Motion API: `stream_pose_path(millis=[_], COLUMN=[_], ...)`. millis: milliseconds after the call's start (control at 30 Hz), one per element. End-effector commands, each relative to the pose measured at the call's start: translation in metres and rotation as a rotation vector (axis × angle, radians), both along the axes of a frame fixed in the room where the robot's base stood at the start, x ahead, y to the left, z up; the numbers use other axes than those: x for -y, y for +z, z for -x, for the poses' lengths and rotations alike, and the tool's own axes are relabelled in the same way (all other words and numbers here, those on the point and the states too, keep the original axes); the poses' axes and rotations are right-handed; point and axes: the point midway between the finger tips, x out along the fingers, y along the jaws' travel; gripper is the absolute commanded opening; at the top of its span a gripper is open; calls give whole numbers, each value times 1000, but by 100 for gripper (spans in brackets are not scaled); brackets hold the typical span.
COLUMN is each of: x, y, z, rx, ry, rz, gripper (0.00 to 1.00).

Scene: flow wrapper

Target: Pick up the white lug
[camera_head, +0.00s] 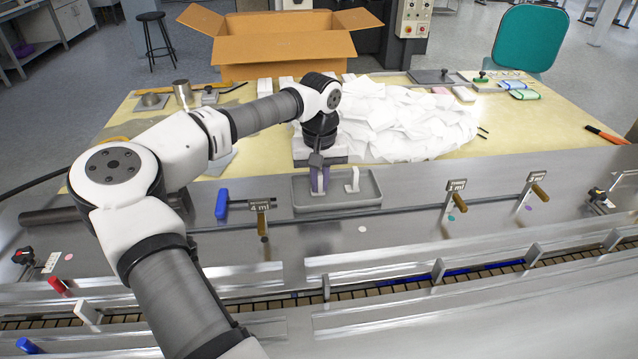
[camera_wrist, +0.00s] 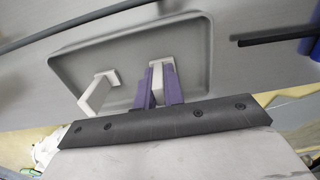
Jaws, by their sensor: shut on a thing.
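My gripper (camera_head: 319,184) points down into the left part of a grey tray (camera_head: 375,204). Its purple fingers also show in the wrist view (camera_wrist: 159,88). They are shut on a white lug (camera_wrist: 157,74), whose end shows between and just past the fingertips. In the head view the fingers hide most of this lug. I cannot tell whether it touches the tray floor. A second white lug (camera_head: 353,181) stands free in the tray, right of my gripper in the head view. It is left of the fingers in the wrist view (camera_wrist: 96,94).
A heap of white pouches (camera_head: 410,120) and an open cardboard box (camera_head: 280,45) are behind. A slotted conveyor (camera_head: 400,280) runs in front. Two more levers stand right.

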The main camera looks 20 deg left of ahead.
Motion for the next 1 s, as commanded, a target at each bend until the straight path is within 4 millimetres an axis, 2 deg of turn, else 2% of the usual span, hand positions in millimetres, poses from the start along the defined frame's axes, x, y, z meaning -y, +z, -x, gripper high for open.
stream_pose_path(millis=[167, 367, 567, 800, 1000], x=[0, 0, 0, 0, 0], y=[2, 19, 62, 134, 177], z=[0, -1, -1, -1, 0], rx=[1, 3, 4, 5, 2], ry=[0, 0, 2, 2, 1], rz=[0, -1, -2, -1, 0], gripper=[0, 0, 0, 0, 0])
